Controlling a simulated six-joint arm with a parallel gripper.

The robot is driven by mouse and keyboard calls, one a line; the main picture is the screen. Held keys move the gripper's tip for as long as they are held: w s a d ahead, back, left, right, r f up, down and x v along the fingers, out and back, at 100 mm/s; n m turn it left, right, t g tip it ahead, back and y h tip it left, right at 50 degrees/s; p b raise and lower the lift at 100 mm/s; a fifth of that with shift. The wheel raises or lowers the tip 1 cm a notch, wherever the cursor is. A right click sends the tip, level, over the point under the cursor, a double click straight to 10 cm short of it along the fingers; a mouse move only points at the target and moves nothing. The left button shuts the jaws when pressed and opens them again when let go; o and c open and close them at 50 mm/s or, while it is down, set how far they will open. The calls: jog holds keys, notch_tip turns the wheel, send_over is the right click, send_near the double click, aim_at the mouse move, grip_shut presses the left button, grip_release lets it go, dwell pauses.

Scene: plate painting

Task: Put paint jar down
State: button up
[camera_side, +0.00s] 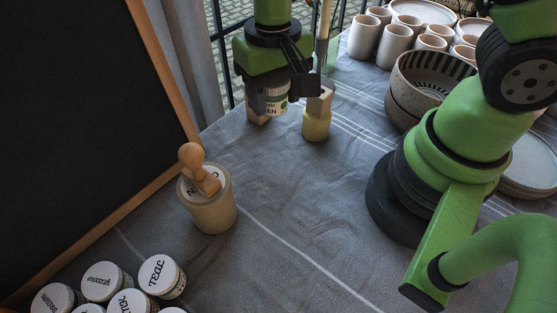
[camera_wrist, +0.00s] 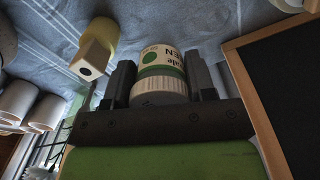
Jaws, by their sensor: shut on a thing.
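The paint jar (camera_side: 276,101) has a white label with dark lettering and a green dot. It also shows in the wrist view (camera_wrist: 160,72), lying between the two fingers with its ribbed white end toward the camera. My gripper (camera_side: 281,92) is shut on it, near the back edge of the cloth-covered table. In the side view the fingers and wrist hide part of the jar. I cannot tell whether its base touches the cloth.
A yellow-based pot with a wooden block (camera_side: 317,122) stands close to the right of the jar. A tan pot with a wooden stamp (camera_side: 208,205) is front left. Several labelled jars (camera_side: 104,281) sit at the lower left. A blackboard (camera_side: 80,110) borders the left. The middle cloth (camera_side: 290,210) is clear.

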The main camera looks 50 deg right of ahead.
notch_tip(320, 180, down, 2)
jog(key=s+a+f+m, duration=0.1)
jog(key=s+a, duration=0.1)
send_over(279, 169)
notch_tip(279, 169, down, 4)
jog(key=shift+s+r, duration=0.1)
jog(key=shift+r, duration=0.05)
jog(key=shift+f, duration=2.65)
jog(key=o, duration=0.9)
jog(key=shift+f, duration=0.1)
jog(key=shift+o, duration=0.2)
